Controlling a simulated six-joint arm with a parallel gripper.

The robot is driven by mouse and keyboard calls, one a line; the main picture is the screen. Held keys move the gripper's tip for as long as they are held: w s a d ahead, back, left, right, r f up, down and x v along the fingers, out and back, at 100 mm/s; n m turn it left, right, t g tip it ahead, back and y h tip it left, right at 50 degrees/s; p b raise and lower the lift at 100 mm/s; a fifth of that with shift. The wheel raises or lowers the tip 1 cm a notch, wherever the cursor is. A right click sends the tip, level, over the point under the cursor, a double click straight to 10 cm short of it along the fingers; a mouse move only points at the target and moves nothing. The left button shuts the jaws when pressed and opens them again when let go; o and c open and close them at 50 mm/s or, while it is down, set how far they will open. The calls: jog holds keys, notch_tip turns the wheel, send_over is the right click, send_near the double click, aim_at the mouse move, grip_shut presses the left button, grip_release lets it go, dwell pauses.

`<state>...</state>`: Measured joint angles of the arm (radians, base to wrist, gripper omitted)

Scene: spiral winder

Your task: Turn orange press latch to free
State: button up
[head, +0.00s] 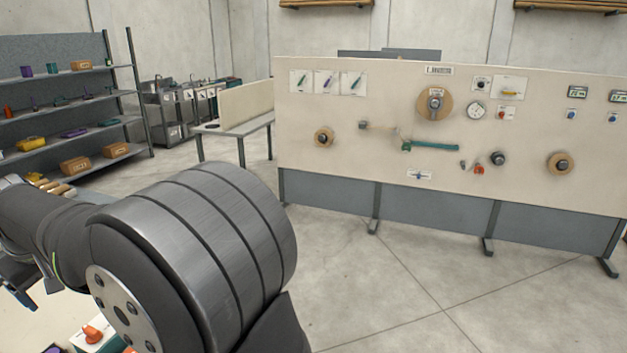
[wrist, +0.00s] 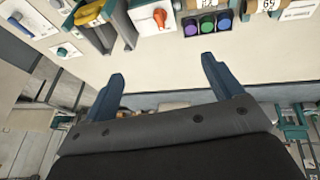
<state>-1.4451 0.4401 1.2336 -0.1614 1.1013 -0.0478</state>
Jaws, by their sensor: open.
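An orange knob-like part (wrist: 160,18), which looks like the press latch, sits on a white plate (wrist: 143,20) at the top of the wrist view. It points roughly up and down there. An orange part on a white block (head: 92,334) also shows at the bottom left of the head view, partly cut off by my arm. My gripper (wrist: 161,70) is open and empty, with its two blue-grey fingers spread apart. The orange part lies beyond the fingertips, apart from them. My gripper is hidden in the head view.
Beside the latch stand a yellow handle (wrist: 88,14) in a dark frame and a dark tray (wrist: 207,32) with blue, green and purple round pieces. Bare pale tabletop (wrist: 165,60) lies between them and my fingers. A pale panel (head: 350,180) with dials stands farther off.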

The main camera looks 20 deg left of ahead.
jog(key=w+f, duration=0.1)
jog(key=f, duration=0.1)
jog(key=w+a+f+g, duration=0.1)
jog(key=w+f, duration=0.1)
jog(key=w+f+g, duration=0.1)
jog(key=f, duration=0.1)
jog(key=shift+w+a, duration=0.2)
jog(key=shift+w, duration=0.2)
jog(key=c, duration=1)
jog(key=shift+o, duration=0.2)
send_near(90, 329)
jog(key=x, duration=0.9)
jog(key=shift+c, duration=0.3)
jog(key=shift+y, duration=0.3)
grip_shut()
